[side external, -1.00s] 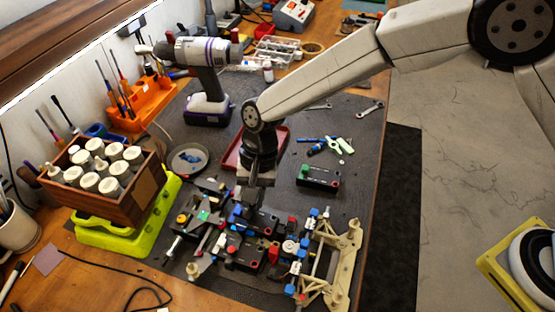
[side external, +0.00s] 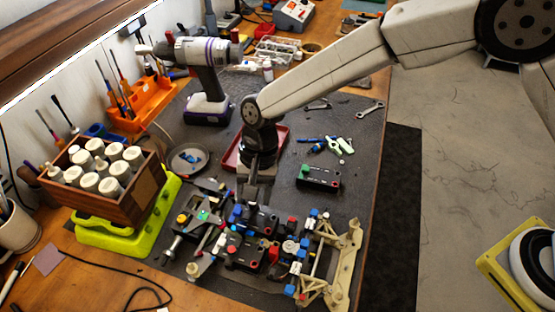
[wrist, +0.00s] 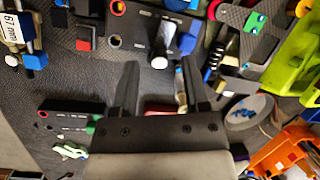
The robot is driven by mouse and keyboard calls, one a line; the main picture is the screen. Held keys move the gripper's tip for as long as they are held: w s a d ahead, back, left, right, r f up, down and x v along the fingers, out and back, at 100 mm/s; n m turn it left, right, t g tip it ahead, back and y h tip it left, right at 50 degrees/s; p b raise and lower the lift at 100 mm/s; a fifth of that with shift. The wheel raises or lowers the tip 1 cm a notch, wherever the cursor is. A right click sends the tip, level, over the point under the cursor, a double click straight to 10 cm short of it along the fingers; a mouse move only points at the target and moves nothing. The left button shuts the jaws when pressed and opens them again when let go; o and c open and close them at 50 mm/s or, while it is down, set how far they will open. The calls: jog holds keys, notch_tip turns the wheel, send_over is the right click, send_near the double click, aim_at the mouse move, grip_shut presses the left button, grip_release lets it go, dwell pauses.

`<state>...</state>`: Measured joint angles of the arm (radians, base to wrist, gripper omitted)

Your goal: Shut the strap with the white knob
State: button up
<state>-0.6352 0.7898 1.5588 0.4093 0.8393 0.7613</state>
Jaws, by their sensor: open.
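The car chassis (side external: 222,222) lies on the dark mat and carries several black boxes and coloured parts. In the wrist view, a black box (wrist: 140,30) sits ahead of my fingertips. A white knob (wrist: 187,43) shows against this box, with a slim post beside it. I cannot clearly make out the strap or how far it stands open. My gripper (wrist: 161,64) is open and empty, its two dark fingers pointing toward the box and knob. In the side view my gripper (side external: 254,198) hangs low over the back of the car, hiding some parts there.
A loose black module (side external: 318,177) lies right of my gripper. A red tray (side external: 279,140) is behind it. A beige frame (side external: 345,265) stands at the car's right end. A lime green stand (side external: 125,232) with a wooden bottle box (side external: 150,190) is at left.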

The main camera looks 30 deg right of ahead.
jog(key=v, duration=0.7)
dwell(0.5)
jog(key=n, duration=0.6)
jog(key=n+g+h, duration=0.1)
jog(key=n, duration=0.5)
jog(key=w+a+n, duration=0.1)
jog(key=n, duration=0.5)
jog(key=shift+a+f+g, duration=0.1)
jog(key=shift+g, duration=0.3)
jog(key=shift+x, duration=3.85)
